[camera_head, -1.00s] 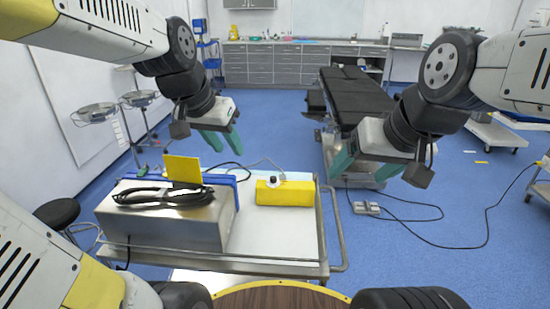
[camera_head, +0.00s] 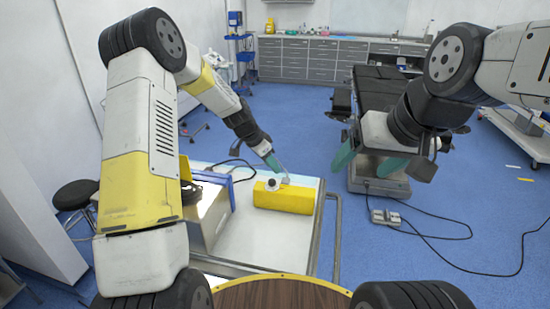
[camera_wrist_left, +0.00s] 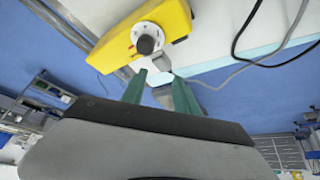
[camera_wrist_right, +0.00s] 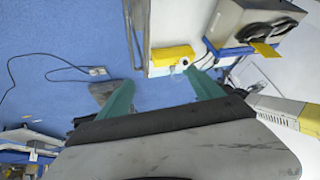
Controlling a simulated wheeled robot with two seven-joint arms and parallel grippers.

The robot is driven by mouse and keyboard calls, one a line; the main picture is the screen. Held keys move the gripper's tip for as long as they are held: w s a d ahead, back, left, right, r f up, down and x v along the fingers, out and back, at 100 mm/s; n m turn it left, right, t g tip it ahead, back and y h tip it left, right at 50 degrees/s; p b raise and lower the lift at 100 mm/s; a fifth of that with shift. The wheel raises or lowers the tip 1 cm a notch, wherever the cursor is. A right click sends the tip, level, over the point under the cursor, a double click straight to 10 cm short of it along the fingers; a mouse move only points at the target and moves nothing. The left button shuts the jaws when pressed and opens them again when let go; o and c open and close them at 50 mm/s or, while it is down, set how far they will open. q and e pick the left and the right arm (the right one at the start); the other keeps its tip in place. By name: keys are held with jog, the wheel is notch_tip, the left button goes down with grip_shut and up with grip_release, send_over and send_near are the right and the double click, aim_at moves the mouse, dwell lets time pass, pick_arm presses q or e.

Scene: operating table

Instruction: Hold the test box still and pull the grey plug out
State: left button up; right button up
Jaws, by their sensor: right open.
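The yellow test box (camera_head: 283,197) lies on the white cart top, with a round white fitting and dark knob (camera_wrist_left: 146,43) on it. The grey plug (camera_head: 286,179) is at the box's far side, with a grey cable. My left gripper (camera_head: 273,163) is just beyond the box, close to the plug. In the left wrist view its fingers (camera_wrist_left: 160,92) stand apart, with a grey piece between them; I cannot tell whether they grip it. My right gripper (camera_head: 370,160) is open and empty, to the right of the cart. The right wrist view also shows the box (camera_wrist_right: 172,56).
A metal case (camera_head: 212,210) stands on the cart left of the box. The cart's rail (camera_head: 337,235) runs along its right side. A dark operating table (camera_head: 378,98) is behind my right gripper. The cart top in front of the box is clear.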

jog(key=n+g+h, duration=0.2)
jog(key=n+g, duration=0.4)
jog(key=n, duration=0.9)
send_over(296, 197)
jog(key=w, duration=0.3)
notch_tip(296, 197, down, 27)
jog(key=shift+s, duration=0.1)
pick_arm(q)
jog(key=shift+w+d+f, duration=0.15)
jog(key=shift+w+f, duration=0.15)
jog(key=shift+f, duration=0.35)
pick_arm(e)
jog(key=shift+f, duration=3.85)
